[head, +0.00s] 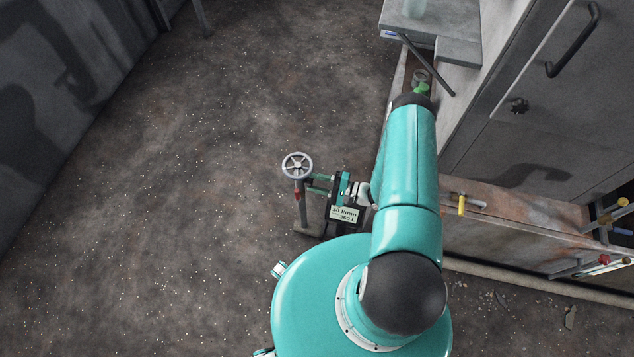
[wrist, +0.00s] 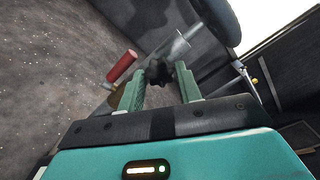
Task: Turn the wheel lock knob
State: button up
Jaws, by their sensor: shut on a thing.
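The handwheel (head: 297,165) is a grey spoked wheel on top of an upright post with a red handle (head: 297,195). In the wrist view, a dark lobed lock knob (wrist: 158,73) sits on the grey post (wrist: 178,48), below the dark wheel rim. My gripper (head: 311,184) reaches the post from the right, just under the wheel. Its two green fingers stand on either side of the knob in the wrist view and are shut on it. In the head view the knob is hidden or too small to make out. The red handle also shows in the wrist view (wrist: 122,66), left of the fingers.
A grey cabinet (head: 545,110) and a low rusty bench with a yellow-handled valve (head: 462,205) line the right side. The speckled floor (head: 180,180) to the left is open, up to a dark wall.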

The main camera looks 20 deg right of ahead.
jog(key=shift+m, duration=0.3)
jog(key=shift+d+m, duration=0.1)
jog(key=shift+m, duration=14.5)
jog(key=o, duration=0.9)
